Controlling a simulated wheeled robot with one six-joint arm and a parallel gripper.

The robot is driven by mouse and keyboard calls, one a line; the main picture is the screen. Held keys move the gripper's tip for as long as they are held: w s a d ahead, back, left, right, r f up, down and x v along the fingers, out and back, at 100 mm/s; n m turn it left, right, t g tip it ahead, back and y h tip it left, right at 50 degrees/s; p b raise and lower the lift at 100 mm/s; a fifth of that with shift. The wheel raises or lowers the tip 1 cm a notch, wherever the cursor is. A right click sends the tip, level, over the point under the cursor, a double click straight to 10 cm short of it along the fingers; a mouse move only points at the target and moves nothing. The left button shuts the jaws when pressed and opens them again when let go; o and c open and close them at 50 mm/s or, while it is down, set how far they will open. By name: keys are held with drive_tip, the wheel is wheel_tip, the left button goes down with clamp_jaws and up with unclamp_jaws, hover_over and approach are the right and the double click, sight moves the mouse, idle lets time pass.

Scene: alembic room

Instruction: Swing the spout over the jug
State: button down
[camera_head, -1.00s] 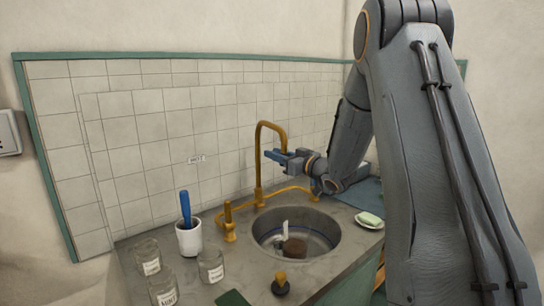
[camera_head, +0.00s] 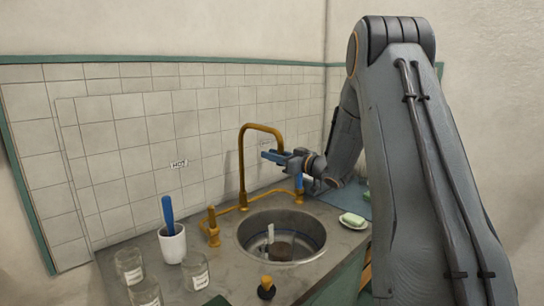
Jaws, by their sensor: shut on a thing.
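The brass spout (camera_head: 262,126) rises from the back rim of the sink, arches to the right and bends down at its free end. My gripper (camera_head: 274,157) is shut on the spout near that down-turned end, with its blue fingers pointing left. The spout's end stands above the back part of the round metal sink (camera_head: 250,232). In the sink are a brown thing (camera_head: 281,251) and an upright white piece (camera_head: 271,233). I cannot tell whether either belongs to the jug; no jug is clearly recognisable.
A brass tap (camera_head: 213,228) and a white cup (camera_head: 172,244) with a blue-handled tool (camera_head: 168,212) stand left of the sink. Labelled glass jars (camera_head: 195,272) stand at the front left. Soap (camera_head: 352,219) lies to the right. The tiled wall (camera_head: 150,135) is close behind.

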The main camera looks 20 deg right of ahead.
drive_tip(key=c, duration=1.5)
unclamp_jaws()
drive_tip(key=b+v, duration=0.2)
drive_tip(key=v, duration=0.5)
drive_tip(key=shift+s+d, duration=0.15)
drive_tip(key=shift+s, duration=0.2)
